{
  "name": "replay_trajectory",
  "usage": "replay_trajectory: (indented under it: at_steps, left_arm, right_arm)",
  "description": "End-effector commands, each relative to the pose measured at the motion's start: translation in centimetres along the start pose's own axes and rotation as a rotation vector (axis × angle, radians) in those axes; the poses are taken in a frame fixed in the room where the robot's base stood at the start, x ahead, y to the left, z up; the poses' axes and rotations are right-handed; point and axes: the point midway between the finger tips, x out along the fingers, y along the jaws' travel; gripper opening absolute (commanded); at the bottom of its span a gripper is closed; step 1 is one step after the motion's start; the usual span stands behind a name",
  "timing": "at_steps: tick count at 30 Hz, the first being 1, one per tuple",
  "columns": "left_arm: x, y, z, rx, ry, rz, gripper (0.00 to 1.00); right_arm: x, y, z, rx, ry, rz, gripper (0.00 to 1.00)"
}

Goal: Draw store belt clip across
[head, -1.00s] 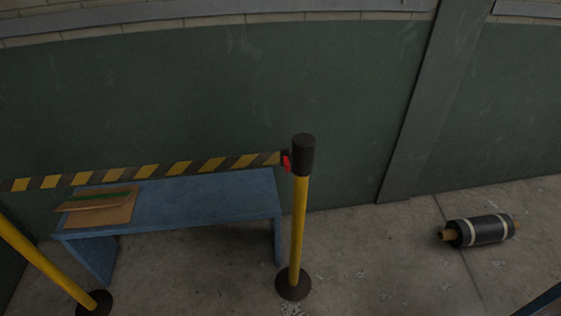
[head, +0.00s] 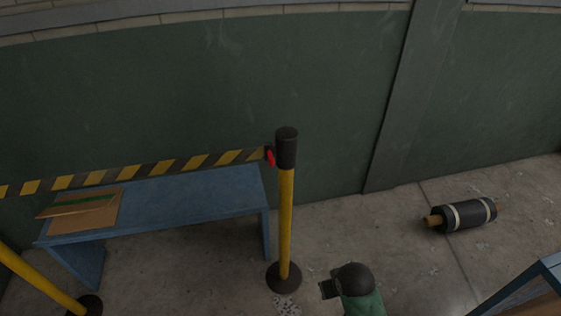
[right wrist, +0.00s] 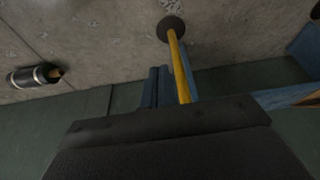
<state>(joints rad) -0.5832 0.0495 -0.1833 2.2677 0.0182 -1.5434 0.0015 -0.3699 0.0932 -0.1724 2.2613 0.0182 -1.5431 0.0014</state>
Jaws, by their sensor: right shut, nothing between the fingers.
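The red belt clip (head: 270,156) sits at the left side of the black head (head: 287,148) of a yellow post (head: 286,225). A black-and-yellow striped belt (head: 165,168) runs left from it, above a blue bench. My right gripper (head: 328,289) shows at the bottom of the head view, low and right of the post, apart from the clip. In the right wrist view my dark gripper (right wrist: 165,128) fills the bottom, shut and empty, with the yellow post (right wrist: 179,68) beyond it. My left gripper is out of view.
A second yellow post (head: 38,280) leans into view at lower left. The blue bench (head: 180,203) holds cardboard pieces (head: 82,206). A black roll (head: 465,215) lies on the floor at right. A blue-framed object (head: 525,290) stands at lower right. A green wall is behind.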

Motion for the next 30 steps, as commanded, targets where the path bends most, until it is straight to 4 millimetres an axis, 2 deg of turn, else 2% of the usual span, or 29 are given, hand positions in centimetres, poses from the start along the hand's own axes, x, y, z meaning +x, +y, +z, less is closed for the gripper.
replay_trajectory:
  at_steps: [1, 7, 13, 18, 24, 30]
  left_arm:
    - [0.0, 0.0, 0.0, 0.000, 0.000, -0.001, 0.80]
    - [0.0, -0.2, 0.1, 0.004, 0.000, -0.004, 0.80]
    - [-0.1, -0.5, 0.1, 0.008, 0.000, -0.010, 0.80]
    - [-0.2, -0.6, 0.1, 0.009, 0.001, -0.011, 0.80]
    - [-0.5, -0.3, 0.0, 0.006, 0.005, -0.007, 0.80]
    - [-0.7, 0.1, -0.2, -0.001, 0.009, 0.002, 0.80]
  right_arm:
    - [-0.3, 0.8, -1.9, -0.004, 0.024, 0.012, 0.00]
    - [-1.1, 2.6, -8.0, -0.015, 0.100, -0.015, 0.00]
    - [-2.4, 3.1, -14.7, -0.017, 0.205, -0.131, 0.00]
    - [-4.1, 2.5, -20.4, 0.030, 0.308, -0.309, 0.00]
    - [-6.3, 1.3, -24.8, 0.144, 0.394, -0.548, 0.00]
    - [-8.0, 0.1, -26.8, 0.320, 0.422, -0.811, 0.00]
